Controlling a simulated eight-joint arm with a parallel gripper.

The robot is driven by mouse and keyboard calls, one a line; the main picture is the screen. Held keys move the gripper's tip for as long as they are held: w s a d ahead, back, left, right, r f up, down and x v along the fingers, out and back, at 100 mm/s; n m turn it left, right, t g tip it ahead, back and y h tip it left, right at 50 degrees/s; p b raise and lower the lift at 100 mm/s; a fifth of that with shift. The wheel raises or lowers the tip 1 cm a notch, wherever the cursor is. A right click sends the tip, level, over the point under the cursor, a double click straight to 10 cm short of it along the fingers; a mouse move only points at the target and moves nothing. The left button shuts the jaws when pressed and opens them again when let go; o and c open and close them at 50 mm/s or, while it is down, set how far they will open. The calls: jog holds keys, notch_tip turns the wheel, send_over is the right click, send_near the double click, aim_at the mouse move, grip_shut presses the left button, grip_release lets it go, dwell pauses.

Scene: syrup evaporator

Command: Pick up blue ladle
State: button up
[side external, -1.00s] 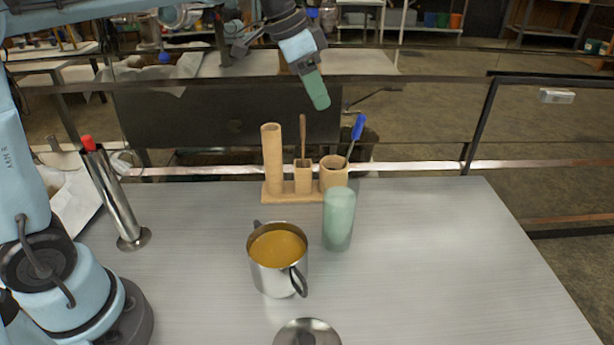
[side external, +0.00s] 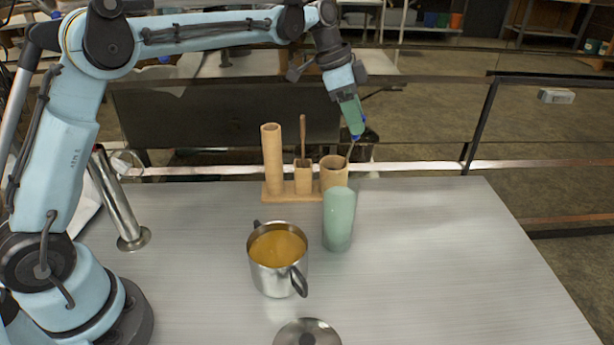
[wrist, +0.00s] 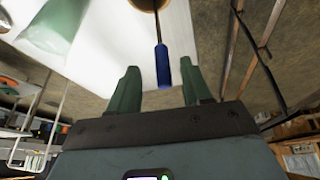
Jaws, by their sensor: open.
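The blue ladle stands tilted in the right-hand cup of a wooden holder (side external: 274,190). Its blue handle is mostly hidden by my gripper in the side view; a bit of blue shows near the fingertips. In the wrist view the blue handle (wrist: 162,65) points toward my gripper (wrist: 158,76), its dark shaft running up into the cup. My gripper (side external: 354,126) has green fingers and is open, pointing down above the cup. In the wrist view the handle's end lies between the two fingers, with a gap on each side.
A tall wooden tube (side external: 272,160) and a small box with a brown stick (side external: 302,130) share the holder. In front stand a green cup (side external: 338,220) and a steel pot of amber liquid (side external: 277,247). The right side of the table (side external: 450,260) is clear.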

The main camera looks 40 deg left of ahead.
jog(key=shift+a+x, duration=0.2)
jog(key=shift+x, duration=1.2)
jog(key=shift+a+x, duration=0.15)
jog(key=shift+x, duration=1.25)
jog(key=shift+f, duration=0.1)
jog(key=c, duration=0.9)
